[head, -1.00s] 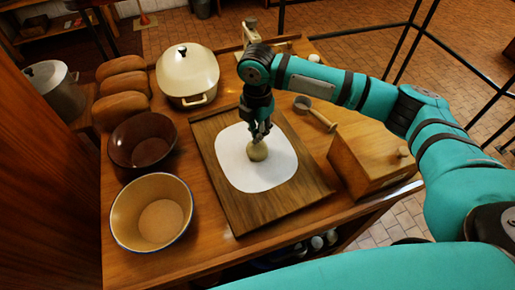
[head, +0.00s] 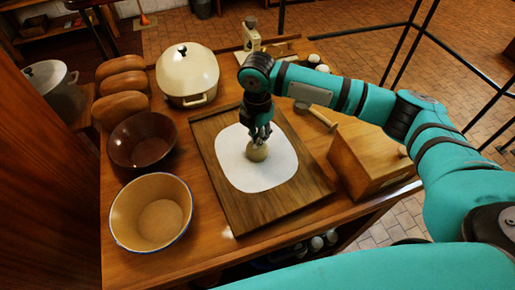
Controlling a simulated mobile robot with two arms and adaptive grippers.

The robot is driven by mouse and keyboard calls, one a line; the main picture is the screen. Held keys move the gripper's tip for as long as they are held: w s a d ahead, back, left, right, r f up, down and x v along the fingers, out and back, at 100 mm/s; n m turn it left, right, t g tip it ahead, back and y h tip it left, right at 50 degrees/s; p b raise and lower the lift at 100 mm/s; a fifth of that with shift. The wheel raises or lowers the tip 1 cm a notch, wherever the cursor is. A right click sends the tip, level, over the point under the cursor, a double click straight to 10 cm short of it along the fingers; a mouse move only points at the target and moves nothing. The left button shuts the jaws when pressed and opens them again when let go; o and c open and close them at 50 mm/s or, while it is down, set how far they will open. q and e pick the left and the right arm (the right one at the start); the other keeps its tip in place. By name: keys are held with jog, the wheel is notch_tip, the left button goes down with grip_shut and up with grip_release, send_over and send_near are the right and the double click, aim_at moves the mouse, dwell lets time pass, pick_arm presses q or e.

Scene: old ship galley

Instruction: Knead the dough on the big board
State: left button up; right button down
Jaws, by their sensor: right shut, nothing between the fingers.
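My left gripper is not in view.
A cream bowl (head: 127,217) and a dark brown bowl (head: 120,138) stand left of the board. Behind are a lidded cream pot (head: 188,66) and several loaves (head: 123,85). A wooden box (head: 360,163) and a scoop's handle (head: 322,119) lie to the right.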

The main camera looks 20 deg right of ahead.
jog(key=shift+f, duration=0.25)
jog(key=shift+s+f+p, duration=0.25)
jog(key=shift+p, duration=0.2)
dwell(0.8)
jog(key=shift+w+r+p, duration=0.15)
jog(key=shift+r+p, duration=1.3)
jog(key=shift+w, duration=0.1)
jog(key=shift+f, duration=0.25)
jog(key=shift+f+b, duration=0.35)
jog(key=shift+f, duration=0.55)
jog(key=shift+s+f+p, duration=0.25)
jog(key=shift+f+p, duration=0.05)
jog(key=shift+p, duration=0.05)
